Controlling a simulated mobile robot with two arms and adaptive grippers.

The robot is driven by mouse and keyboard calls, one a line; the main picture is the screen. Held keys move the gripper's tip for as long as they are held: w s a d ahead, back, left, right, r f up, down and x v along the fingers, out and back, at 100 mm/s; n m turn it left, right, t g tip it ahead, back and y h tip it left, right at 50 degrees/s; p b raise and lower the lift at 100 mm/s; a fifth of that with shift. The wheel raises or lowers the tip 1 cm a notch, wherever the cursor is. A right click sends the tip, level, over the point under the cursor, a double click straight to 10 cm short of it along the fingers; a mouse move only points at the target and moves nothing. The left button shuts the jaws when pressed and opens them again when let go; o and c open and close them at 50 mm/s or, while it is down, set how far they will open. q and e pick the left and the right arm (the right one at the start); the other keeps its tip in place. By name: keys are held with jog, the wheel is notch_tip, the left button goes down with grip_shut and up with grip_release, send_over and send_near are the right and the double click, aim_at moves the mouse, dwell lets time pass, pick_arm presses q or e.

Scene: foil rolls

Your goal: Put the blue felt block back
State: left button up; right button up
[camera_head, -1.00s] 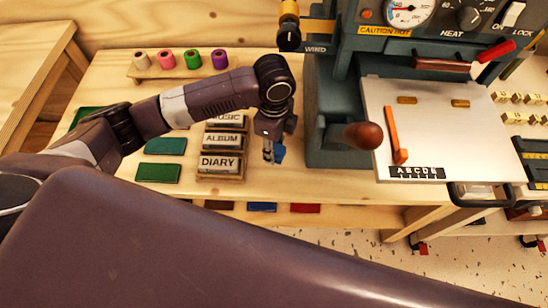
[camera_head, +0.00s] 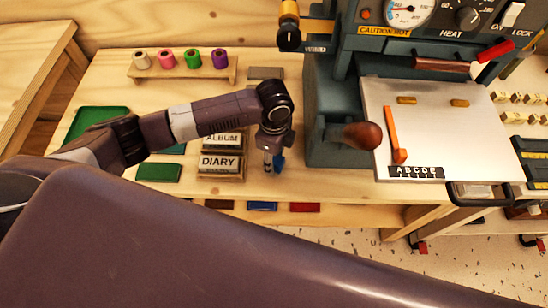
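The blue felt block (camera_head: 280,162) is small and mostly hidden at the fingers of my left gripper (camera_head: 270,167). The gripper points down over the wooden table, just right of the DIARY block (camera_head: 221,163), and appears shut on the block. I cannot tell whether the block touches the table. My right gripper is not in view.
The ALBUM block (camera_head: 222,139) sits behind DIARY. A green book (camera_head: 158,172) lies to the left. Coloured spools (camera_head: 193,58) stand on a rack at the back. A press with a brown-knobbed lever (camera_head: 362,136) stands close on the right. Blue (camera_head: 262,206) and red (camera_head: 305,207) pieces lie below the front edge.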

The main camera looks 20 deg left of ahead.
pick_arm(q)
jog(key=shift+o, duration=1)
jog(key=shift+r, duration=0.2)
notch_tip(320, 180, up, 12)
jog(key=b, duration=0.1)
